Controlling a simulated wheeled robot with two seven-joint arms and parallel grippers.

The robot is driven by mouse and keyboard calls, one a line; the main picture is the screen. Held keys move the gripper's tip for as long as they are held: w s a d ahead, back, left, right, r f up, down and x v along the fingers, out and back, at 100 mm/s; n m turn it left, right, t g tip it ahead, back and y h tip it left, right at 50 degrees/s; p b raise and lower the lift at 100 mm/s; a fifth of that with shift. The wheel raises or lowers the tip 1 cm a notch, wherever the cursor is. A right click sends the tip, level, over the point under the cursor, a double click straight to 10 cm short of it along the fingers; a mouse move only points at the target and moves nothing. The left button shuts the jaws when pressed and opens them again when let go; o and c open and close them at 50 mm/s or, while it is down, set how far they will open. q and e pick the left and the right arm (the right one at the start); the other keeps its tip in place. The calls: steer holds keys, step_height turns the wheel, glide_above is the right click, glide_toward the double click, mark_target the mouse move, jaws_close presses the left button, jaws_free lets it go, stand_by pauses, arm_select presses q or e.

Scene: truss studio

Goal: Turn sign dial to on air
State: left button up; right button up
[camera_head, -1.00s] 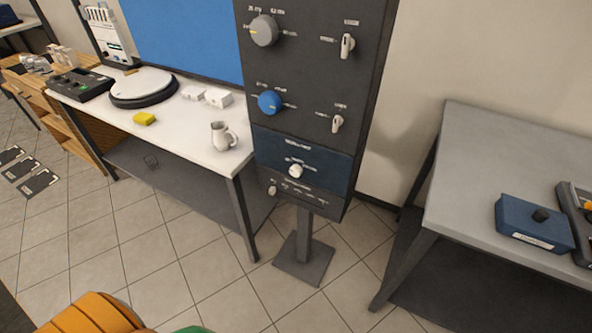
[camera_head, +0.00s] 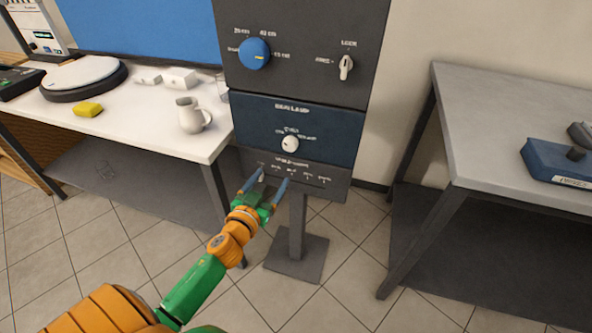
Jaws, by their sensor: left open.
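A dark blue panel (camera_head: 325,130) sits low on the tall dark grey console. Its small lettering is too blurred to read surely. A round white dial (camera_head: 289,144) sits at its middle, with labels above and to both sides; its pointer direction is too small to tell. I take this as the sign dial. My left gripper (camera_head: 270,180) is open and empty, in front of the grey strip below the blue panel. Its fingers point up, a little below and left of the white dial, apart from it. My right gripper is not in view.
Above are a blue knob (camera_head: 255,54) and a white lever switch (camera_head: 346,66). A small knob (camera_head: 262,177) on the lower strip is partly behind my gripper. A white table with a mug (camera_head: 192,115) stands left, a grey table (camera_head: 500,110) right.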

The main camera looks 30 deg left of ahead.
arm_select(q)
steer(key=t, duration=0.2)
glide_toward(289, 147)
steer(key=w, duration=0.4)
steer(key=w+a, duration=0.1)
steer(key=w, duration=0.2)
steer(key=shift+w+a+r, duration=0.25)
steer(key=shift+w+a, duration=0.05)
steer(key=shift+w, duration=0.05)
jaws_close()
